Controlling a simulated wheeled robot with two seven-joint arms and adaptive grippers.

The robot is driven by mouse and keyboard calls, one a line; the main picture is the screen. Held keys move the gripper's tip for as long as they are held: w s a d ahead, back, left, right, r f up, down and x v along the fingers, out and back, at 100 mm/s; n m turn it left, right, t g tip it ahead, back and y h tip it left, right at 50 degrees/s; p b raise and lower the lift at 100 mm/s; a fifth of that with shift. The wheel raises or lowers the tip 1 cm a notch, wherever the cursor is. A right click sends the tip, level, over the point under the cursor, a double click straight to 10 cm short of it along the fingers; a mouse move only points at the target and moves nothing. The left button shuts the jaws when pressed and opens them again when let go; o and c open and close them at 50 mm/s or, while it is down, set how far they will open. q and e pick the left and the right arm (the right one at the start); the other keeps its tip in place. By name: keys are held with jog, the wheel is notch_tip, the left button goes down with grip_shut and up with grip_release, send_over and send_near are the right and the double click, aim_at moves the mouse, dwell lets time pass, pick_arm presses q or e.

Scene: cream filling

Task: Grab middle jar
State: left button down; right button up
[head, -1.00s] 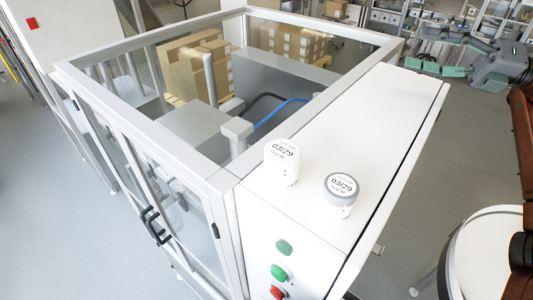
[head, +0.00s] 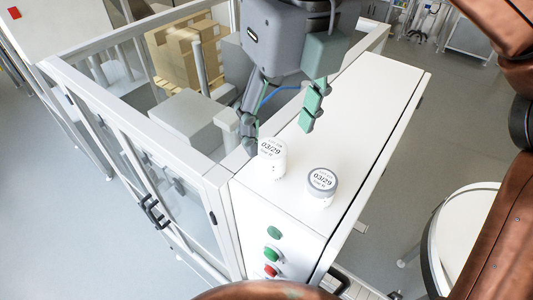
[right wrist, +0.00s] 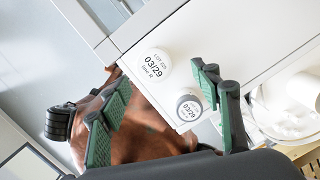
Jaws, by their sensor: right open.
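Two small white jars stand upright on the white cabinet top. The left jar (head: 271,158) has a white lid, and the right jar (head: 321,188) has a grey-rimmed lid. Both lids read 03/29. In the right wrist view the white-lidded jar (right wrist: 151,65) lies beyond the gap between the fingers, and the grey-rimmed jar (right wrist: 189,109) shows beside the right-hand finger. My right gripper (head: 279,130) is open and empty, just behind the jars with its fingers pointing down. I cannot tell which jar is the middle one. My left gripper is not in view.
The cabinet top (head: 375,120) is otherwise clear. A framed glass enclosure (head: 130,150) adjoins it on the left, with cardboard boxes (head: 185,55) inside. Green and red buttons (head: 271,254) sit on the cabinet front. A round white table (head: 470,235) stands at right.

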aim_at(272, 149)
jog(key=shift+w+a+f, duration=0.15)
jog(key=shift+w+f, duration=0.05)
jog(key=shift+f, duration=0.65)
jog(key=f+p, duration=0.1)
jog(key=f, duration=0.1)
jog(key=a+f+p, duration=0.1)
jog(key=f, duration=0.1)
jog(key=shift+w, duration=0.1)
jog(key=shift+w+f, duration=0.15)
jog(key=shift+f, duration=0.25)
jog(key=shift+c, duration=0.3)
jog(key=c, duration=1.2)
